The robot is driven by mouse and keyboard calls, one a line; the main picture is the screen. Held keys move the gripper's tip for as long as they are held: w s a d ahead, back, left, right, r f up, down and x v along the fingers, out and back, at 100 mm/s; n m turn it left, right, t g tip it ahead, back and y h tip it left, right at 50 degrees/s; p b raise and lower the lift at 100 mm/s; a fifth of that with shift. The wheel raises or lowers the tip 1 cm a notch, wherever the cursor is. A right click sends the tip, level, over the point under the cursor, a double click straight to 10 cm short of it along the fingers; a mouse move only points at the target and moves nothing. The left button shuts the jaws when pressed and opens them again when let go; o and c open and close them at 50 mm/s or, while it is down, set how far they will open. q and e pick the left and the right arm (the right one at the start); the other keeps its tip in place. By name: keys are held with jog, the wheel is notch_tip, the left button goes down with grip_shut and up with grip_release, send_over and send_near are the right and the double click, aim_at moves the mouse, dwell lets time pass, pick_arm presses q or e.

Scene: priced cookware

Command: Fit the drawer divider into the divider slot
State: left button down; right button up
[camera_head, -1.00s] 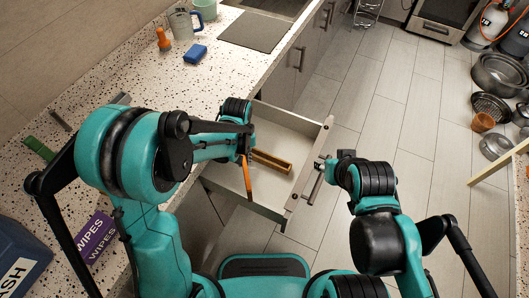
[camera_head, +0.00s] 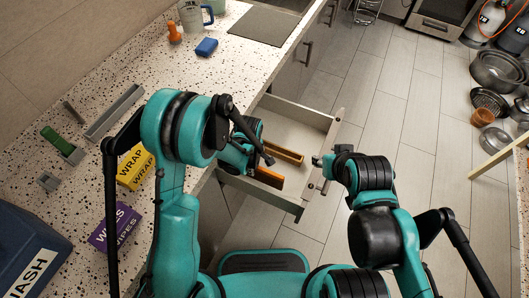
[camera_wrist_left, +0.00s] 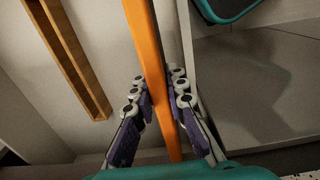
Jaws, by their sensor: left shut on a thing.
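The drawer divider is an orange board (camera_head: 270,178) over the near part of the open drawer (camera_head: 312,121). My left gripper (camera_wrist_left: 157,85) is shut on the divider, with a finger on each side of it in the left wrist view. The slot is a long wooden piece with a dark groove (camera_head: 288,156) on the drawer floor; it also shows in the left wrist view (camera_wrist_left: 68,55), left of the divider and apart from it. My right gripper (camera_head: 321,162) is beside the drawer front; its fingers are too small to read.
The speckled counter (camera_head: 125,75) bears a yellow wrap box (camera_head: 135,167), a purple wipes box (camera_head: 113,228), a blue sponge (camera_head: 206,47) and a grey tray (camera_head: 115,112). Pots (camera_head: 498,70) stand at the far right.

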pick_arm(q)
jog(key=w+d+b, duration=0.2)
jog(key=w+d, duration=0.2)
jog(key=w, duration=0.4)
jog(key=w+d+b, duration=0.1)
jog(key=w+d, duration=0.4)
jog(key=w, duration=0.2)
jog(key=f+b, duration=0.1)
jog(key=f, duration=0.1)
jog(key=f+b, duration=0.1)
jog(key=f, duration=0.2)
jog(key=w+f+b, duration=0.1)
jog(key=f, duration=0.1)
jog(key=shift+f, duration=0.2)
jog(key=shift+s+r, duration=0.1)
pick_arm(e)
notch_tip(320, 180, down, 6)
jog(key=d, duration=0.1)
jog(key=shift+w, duration=0.15)
pick_arm(q)
jog(key=shift+a, duration=0.1)
pick_arm(e)
jog(key=shift+f, duration=0.1)
pick_arm(q)
jog(key=c, duration=1.6)
grip_release()
jog(key=shift+o, duration=0.3)
pick_arm(e)
jog(key=shift+f, duration=0.1)
